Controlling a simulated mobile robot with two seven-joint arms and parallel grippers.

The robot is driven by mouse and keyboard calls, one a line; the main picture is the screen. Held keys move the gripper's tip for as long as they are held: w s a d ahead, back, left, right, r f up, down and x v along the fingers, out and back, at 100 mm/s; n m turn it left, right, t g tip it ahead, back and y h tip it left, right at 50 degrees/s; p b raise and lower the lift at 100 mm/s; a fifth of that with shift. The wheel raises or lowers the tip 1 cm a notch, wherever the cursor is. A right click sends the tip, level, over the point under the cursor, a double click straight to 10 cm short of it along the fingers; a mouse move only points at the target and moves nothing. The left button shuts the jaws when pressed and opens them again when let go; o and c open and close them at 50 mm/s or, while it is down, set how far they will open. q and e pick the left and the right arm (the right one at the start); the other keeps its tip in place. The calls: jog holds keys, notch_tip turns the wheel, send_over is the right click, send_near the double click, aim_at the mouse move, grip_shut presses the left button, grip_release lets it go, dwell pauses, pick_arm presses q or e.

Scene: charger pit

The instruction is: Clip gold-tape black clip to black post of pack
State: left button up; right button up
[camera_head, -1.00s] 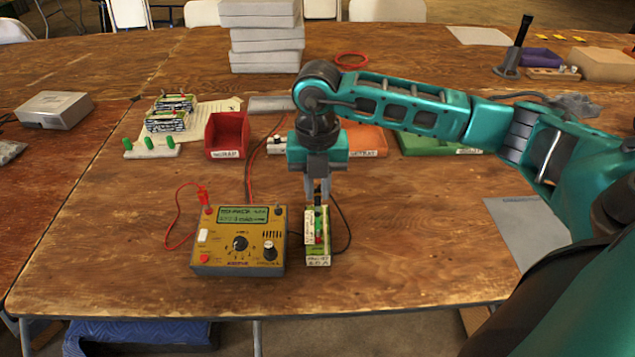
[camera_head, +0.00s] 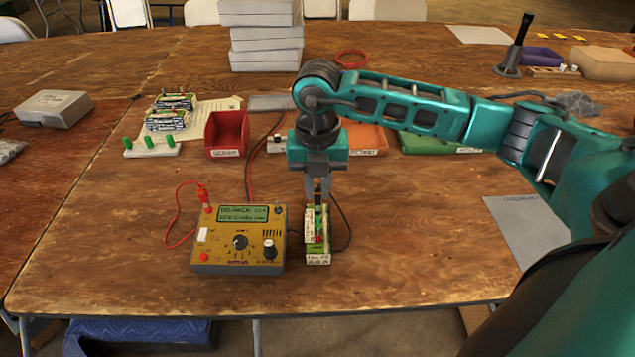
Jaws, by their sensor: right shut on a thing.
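The pack (camera_head: 318,257) is a small pale-labelled, green-edged block on the table, right of the yellow charger. A red post or clip (camera_head: 318,238) shows on its top. My right gripper (camera_head: 318,198) points down over the far end of the pack. It is shut on a small dark clip (camera_head: 318,196), at or just above the pack's top. Gold tape and the black post cannot be made out, so I cannot tell whether clip and post touch. A black lead (camera_head: 345,225) curves down on the pack's right. My left gripper is not in view.
The yellow charger (camera_head: 240,240) has a lit display and a red lead (camera_head: 168,225) at its left. Red (camera_head: 227,132), orange (camera_head: 366,138) and green (camera_head: 425,145) bins stand behind. More packs (camera_head: 166,122) lie at the back left. The table's front is clear.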

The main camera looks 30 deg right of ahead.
aim_at(318, 189)
jog(key=shift+f, duration=0.1)
dwell(0.5)
jog(key=o, duration=0.9)
jog(key=shift+o, duration=0.9)
jog(key=shift+r+p, duration=2.75)
jog(key=shift+r, duration=1.05)
